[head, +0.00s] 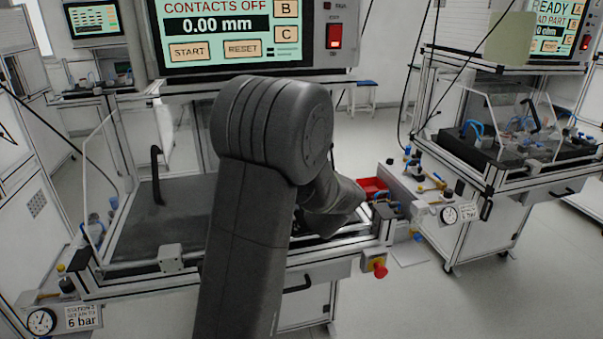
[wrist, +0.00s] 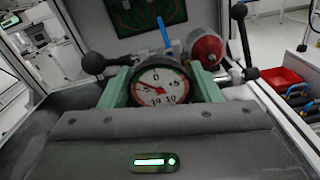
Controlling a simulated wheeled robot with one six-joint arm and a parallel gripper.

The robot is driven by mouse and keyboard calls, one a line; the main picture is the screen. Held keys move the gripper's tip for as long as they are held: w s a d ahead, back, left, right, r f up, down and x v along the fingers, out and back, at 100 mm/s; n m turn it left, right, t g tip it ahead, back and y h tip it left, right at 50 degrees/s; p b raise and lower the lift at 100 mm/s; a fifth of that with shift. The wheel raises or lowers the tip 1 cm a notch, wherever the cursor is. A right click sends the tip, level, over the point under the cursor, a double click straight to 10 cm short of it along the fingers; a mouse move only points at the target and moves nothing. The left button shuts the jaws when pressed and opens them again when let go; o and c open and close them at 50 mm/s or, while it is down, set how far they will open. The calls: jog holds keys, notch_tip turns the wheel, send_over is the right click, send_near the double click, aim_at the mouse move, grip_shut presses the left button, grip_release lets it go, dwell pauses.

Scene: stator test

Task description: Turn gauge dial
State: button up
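In the head view my arm hides the gripper and the dial.
Black ball-ended levers (wrist: 93,64) stand close around the dial, with a red-faced cylinder (wrist: 207,50) behind right. The station's screen (head: 226,35) reads "CONTACTS OFF" and "0.00 mm". A red bin (head: 371,187) sits to the right. Clear panels (head: 95,190) edge the bench at left.

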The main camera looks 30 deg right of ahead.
jog(key=c, duration=0.5)
jog(key=shift+o, duration=0.2)
jog(key=shift+f+b, duration=0.1)
jog(key=shift+b, duration=0.35)
jog(key=n+b, duration=0.2)
jog(key=b, duration=0.1)
jog(key=shift+f, duration=0.2)
jog(key=n+b, duration=0.4)
jog(key=b, duration=0.3)
jog(key=shift+a+n+b, duration=0.15)
jog(key=shift+n+b, duration=0.2)
jog(key=shift+n, duration=0.05)
jog(key=n+b, duration=0.2)
jog(key=b, duration=0.1)
jog(key=shift+r+n, duration=0.15)
jog(key=shift+n, duration=0.25)
jog(key=shift+b, duration=0.3)
jog(key=o, duration=1)
jog(key=shift+r, duration=0.1)
